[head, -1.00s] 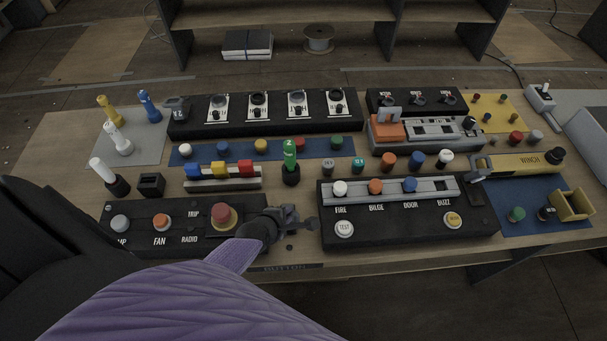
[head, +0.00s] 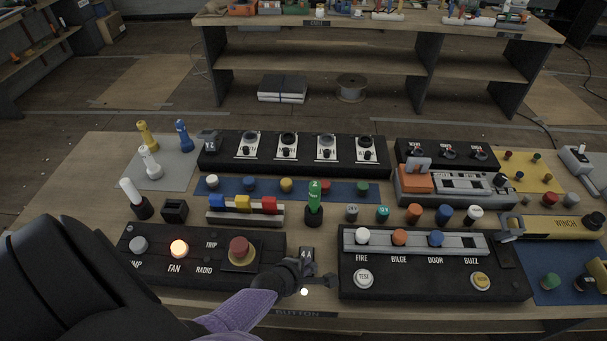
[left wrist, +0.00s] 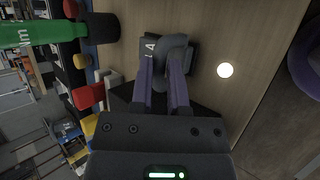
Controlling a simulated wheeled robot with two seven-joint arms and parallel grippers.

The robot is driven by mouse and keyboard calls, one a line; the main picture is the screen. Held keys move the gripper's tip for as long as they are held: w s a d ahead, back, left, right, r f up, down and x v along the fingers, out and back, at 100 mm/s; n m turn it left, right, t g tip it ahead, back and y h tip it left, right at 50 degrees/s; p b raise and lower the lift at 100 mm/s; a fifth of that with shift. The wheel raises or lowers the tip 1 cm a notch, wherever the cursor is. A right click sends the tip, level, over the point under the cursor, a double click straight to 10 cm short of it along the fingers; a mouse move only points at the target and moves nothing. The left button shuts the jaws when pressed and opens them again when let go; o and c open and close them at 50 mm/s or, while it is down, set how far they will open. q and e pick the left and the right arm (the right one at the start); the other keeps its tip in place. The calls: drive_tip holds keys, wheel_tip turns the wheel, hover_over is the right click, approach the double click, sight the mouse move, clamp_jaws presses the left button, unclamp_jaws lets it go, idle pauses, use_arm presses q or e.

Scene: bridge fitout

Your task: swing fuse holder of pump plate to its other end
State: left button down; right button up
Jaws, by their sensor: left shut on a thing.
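The pump plate is the black panel (head: 140,267) at the front left in the head view, with PUMP, FAN, RADIO and TRIP markings and a red mushroom button. A small dark fuse holder (head: 307,256) marked 4A is at its right end. My left gripper (head: 296,270) is shut on this holder. In the left wrist view the two purple fingers (left wrist: 166,68) close on its grey rounded part (left wrist: 174,48), with the white marking beside them. The fingers hide part of the holder, and its exact tilt is unclear. My right gripper is not in view.
A white lamp (head: 304,292) glows just in front of the gripper, and the FAN button (head: 179,249) glows orange. The FIRE/BILGE panel (head: 400,290) stands close on the right. A green-handled tool (head: 314,200) stands upright behind the holder.

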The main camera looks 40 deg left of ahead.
use_arm(q)
drive_tip(key=shift+s+d+f, duration=0.25)
drive_tip(key=shift+s+f, duration=0.15)
drive_tip(key=c, duration=0.7)
unclamp_jaws()
drive_tip(key=shift+w, duration=0.15)
drive_tip(key=shift+o, duration=0.4)
drive_tip(key=shift+w+r, duration=0.1)
drive_tip(key=shift+r, duration=0.05)
drive_tip(key=shift+r, duration=0.1)
drive_tip(key=p+v, duration=0.5)
drive_tip(key=v, duration=0.4)
drive_tip(key=shift+s+r+p, duration=0.25)
drive_tip(key=shift+p, duration=0.15)
drive_tip(key=shift+a, duration=0.1)
